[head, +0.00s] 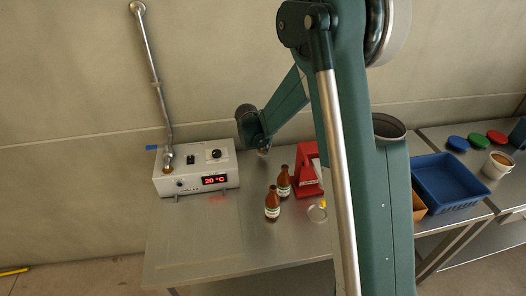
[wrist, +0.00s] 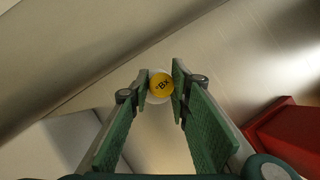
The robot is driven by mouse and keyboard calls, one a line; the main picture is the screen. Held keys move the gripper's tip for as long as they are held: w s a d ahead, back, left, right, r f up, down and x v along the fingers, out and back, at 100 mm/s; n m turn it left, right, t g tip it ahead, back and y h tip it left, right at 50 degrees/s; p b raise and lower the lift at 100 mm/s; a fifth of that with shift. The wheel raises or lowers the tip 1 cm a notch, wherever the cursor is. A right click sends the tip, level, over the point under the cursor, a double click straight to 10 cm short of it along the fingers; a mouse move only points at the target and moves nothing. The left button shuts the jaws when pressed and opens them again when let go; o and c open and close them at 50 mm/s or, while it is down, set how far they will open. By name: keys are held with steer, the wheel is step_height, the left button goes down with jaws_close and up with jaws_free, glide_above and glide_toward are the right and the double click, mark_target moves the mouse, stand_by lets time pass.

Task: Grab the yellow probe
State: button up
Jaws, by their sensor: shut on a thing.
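The yellow probe (wrist: 160,85) shows in the wrist view as a round yellow end with dark lettering and a pale rim. It sits between the green fingertips of my gripper (wrist: 160,88), which is shut on it.
The white box (head: 196,168) with a red display and upright metal pipe stands left. Two brown bottles (head: 272,203) and a red stand (head: 308,170) are right of it. A small dish (head: 317,214) is partly behind my arm. A blue tray (head: 447,183) stands right. The table's front left is clear.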

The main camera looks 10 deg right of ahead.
steer(key=shift+r, duration=0.25)
jaws_close()
steer(key=shift+r, duration=4.7)
